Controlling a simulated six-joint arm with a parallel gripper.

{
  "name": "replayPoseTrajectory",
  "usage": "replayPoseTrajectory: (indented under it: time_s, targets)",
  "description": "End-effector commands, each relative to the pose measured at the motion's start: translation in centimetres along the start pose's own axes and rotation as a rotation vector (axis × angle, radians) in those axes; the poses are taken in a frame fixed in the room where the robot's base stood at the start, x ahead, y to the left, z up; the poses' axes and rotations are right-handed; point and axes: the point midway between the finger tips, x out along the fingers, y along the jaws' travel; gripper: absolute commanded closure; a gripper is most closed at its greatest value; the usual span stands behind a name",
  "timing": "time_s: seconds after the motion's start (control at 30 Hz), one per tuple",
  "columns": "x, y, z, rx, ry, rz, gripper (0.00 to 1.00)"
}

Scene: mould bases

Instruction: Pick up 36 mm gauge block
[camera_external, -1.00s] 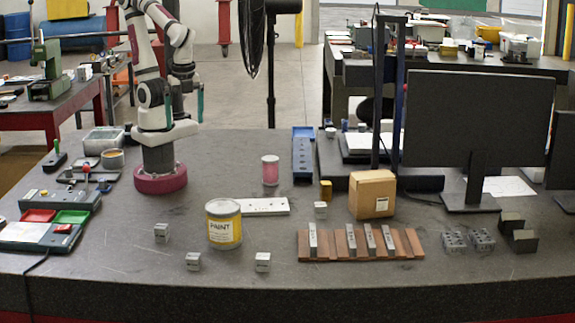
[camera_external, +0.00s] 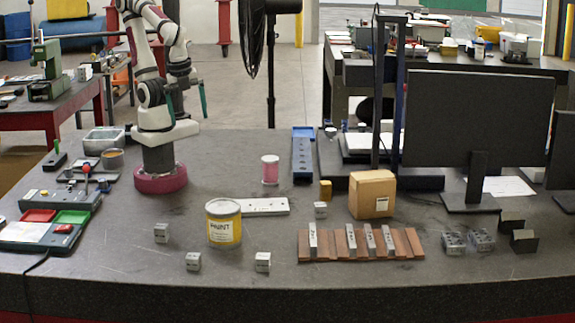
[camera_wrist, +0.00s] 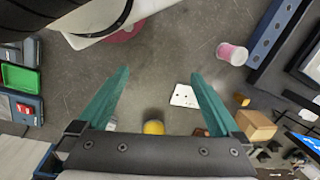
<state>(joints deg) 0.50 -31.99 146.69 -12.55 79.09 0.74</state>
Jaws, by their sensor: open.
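Several small grey metal cubes stand on the dark bench in the external view: one at the left (camera_external: 161,233), one at the front (camera_external: 193,261), one right of it (camera_external: 263,262) and one farther back (camera_external: 320,210). Several upright metal blocks (camera_external: 312,238) stand in a brown slotted rack (camera_external: 340,256). The markings are too small to read, so I cannot tell which is the 36 mm gauge block. My gripper (camera_external: 187,112) is raised at the back left, far from them all. In the wrist view its teal fingers (camera_wrist: 160,73) are apart with nothing between them.
A yellow paint can (camera_external: 223,228) stands among the cubes, before a white plate with holes (camera_external: 268,207). A pink spool (camera_external: 270,171), cardboard box (camera_external: 372,196) and blue rail (camera_external: 303,160) stand farther back. A monitor (camera_external: 478,120) rises at the right.

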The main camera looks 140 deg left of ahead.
Motion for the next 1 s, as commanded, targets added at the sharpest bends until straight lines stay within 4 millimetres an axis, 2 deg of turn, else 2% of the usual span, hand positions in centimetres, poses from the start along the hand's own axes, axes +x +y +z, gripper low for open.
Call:
replayPoseTrajectory:
  time_s: [0.3,0.47,0.77,0.87,0.93,1.0]
  targets:
    - [0.0,0.0,0.0,0.000,0.000,0.000,0.00]
    - [0.0,0.0,0.0,0.000,0.000,0.000,0.27]
    - [0.1,-0.3,0.1,0.009,-0.018,-0.011,0.28]
    - [0.9,-3.1,0.5,0.092,-0.163,-0.099,0.28]
    - [1.7,-6.9,0.2,0.225,-0.334,-0.228,0.28]
    - [2.4,-11.2,-1.8,0.415,-0.503,-0.393,0.28]
